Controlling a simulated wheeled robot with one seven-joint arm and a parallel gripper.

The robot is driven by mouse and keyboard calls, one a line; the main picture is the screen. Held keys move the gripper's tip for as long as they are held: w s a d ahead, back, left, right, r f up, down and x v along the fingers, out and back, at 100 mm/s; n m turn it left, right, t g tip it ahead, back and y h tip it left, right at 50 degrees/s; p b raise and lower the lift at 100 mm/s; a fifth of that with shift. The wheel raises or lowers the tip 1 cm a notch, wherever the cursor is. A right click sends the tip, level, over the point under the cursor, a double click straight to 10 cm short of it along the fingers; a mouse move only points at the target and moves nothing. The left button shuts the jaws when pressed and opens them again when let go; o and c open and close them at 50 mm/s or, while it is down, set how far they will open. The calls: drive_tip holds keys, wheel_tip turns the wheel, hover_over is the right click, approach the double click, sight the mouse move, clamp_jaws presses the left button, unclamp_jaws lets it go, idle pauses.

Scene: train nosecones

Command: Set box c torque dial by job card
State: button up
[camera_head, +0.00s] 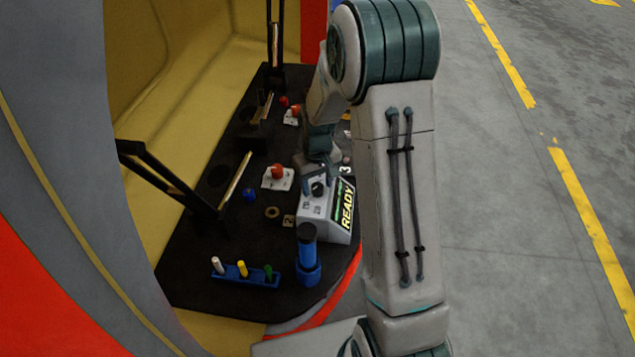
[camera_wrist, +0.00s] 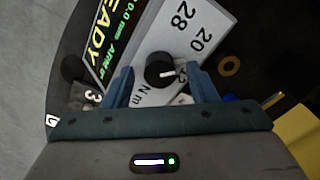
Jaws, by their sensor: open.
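A grey box with a sloped face (camera_head: 313,208) stands near the table's right edge, its screen (camera_head: 345,207) reading READY. Its black torque dial (camera_wrist: 160,70) has a white pointer line aimed right in the wrist view. Beside the dial are the numbers 28 and 20, the letters N m, and another number partly hidden by a finger. My gripper (camera_wrist: 160,78) is open, one finger on each side of the dial; whether they touch it I cannot tell. In the head view the dial (camera_head: 318,188) lies just below my gripper. No box letter or job card is readable.
The black table (camera_head: 190,285) carries a blue rack (camera_head: 245,275) with white, yellow and green pegs, a blue cylinder tool (camera_head: 308,260), a brass ring (camera_head: 272,213), number tags, red knobs on white plates (camera_head: 278,178), and upright black brackets (camera_head: 170,180). The yellow shell wall (camera_head: 180,60) stands behind.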

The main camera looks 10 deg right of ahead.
sight(318, 187)
wheel_tip(318, 187, up, 14)
drive_tip(key=shift+f, duration=0.15)
idle(0.6)
drive_tip(key=s+r+m+t+p, duration=0.1)
drive_tip(key=s+r, duration=0.3)
drive_tip(key=s, duration=0.7)
drive_tip(key=s+r+m+t+p, duration=0.1)
drive_tip(key=s+r, duration=0.2)
drive_tip(key=s, duration=0.7)
drive_tip(key=shift+s+r+m+t, duration=0.35)
drive_tip(key=shift+r+m+t, duration=0.05)
